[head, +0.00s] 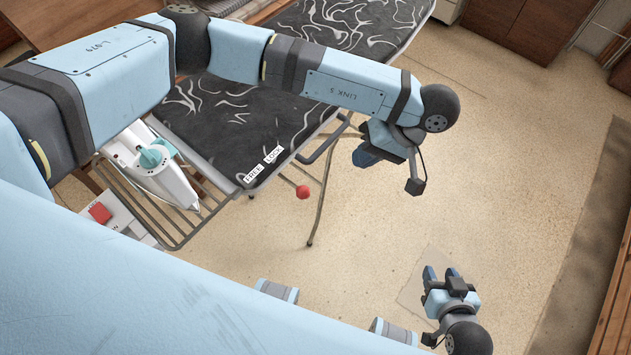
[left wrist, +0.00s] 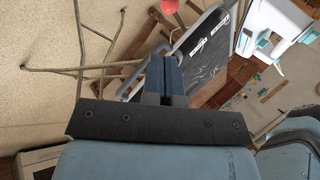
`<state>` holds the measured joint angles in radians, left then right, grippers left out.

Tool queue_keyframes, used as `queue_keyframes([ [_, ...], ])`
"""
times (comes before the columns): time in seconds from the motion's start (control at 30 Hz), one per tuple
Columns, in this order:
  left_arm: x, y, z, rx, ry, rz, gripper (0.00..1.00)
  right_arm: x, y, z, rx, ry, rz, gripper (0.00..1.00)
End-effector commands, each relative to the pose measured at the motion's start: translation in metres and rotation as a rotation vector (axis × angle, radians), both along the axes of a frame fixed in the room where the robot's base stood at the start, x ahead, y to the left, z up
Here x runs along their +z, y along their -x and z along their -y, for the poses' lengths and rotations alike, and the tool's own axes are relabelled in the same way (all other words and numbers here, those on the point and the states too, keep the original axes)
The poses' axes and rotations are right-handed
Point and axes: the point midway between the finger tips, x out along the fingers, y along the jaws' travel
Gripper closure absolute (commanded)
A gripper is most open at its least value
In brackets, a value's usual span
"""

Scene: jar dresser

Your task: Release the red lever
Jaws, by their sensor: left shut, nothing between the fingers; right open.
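The red lever's round knob (head: 303,192) sticks out below the near right edge of the black patterned ironing board (head: 235,120), close to the white FREE and LOCK labels (head: 264,164). The knob also shows at the top edge of the left wrist view (left wrist: 169,6). My left gripper (head: 368,157) is shut and empty, to the right of the knob and apart from it. Its closed fingers (left wrist: 165,72) point towards the board frame in the left wrist view. My right gripper (head: 440,273) is open and empty over the floor at lower right.
A white and teal iron (head: 152,160) stands on the wire rack (head: 185,222) at the board's near end. A box with a red switch (head: 100,212) is beside it. Thin metal legs (head: 322,195) stand under the board. Floor at right (head: 510,180) is clear.

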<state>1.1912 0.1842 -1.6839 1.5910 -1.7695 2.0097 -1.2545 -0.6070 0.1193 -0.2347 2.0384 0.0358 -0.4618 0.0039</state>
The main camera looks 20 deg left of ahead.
Motion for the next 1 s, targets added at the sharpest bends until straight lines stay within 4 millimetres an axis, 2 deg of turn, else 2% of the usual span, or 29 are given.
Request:
queue_keyframes([
  [0.37, -0.006, 0.002, -0.003, 0.003, 0.003, -0.003, 1.00, 0.000, 0.000, 0.005, 0.003, 0.011, 0.001, 0.57],
  [0.53, -0.027, 0.009, -0.017, 0.004, 0.004, -0.007, 1.00, 0.001, 0.000, 0.004, 0.002, 0.009, 0.003, 0.57],
  [0.83, -0.079, 0.024, -0.052, 0.004, 0.004, -0.007, 1.00, 0.002, -0.001, 0.001, 0.002, 0.005, 0.004, 0.57],
  [1.0, -0.094, 0.032, -0.071, 0.003, 0.004, -0.005, 1.00, 0.005, -0.001, 0.000, 0.002, 0.004, 0.005, 0.57],
])
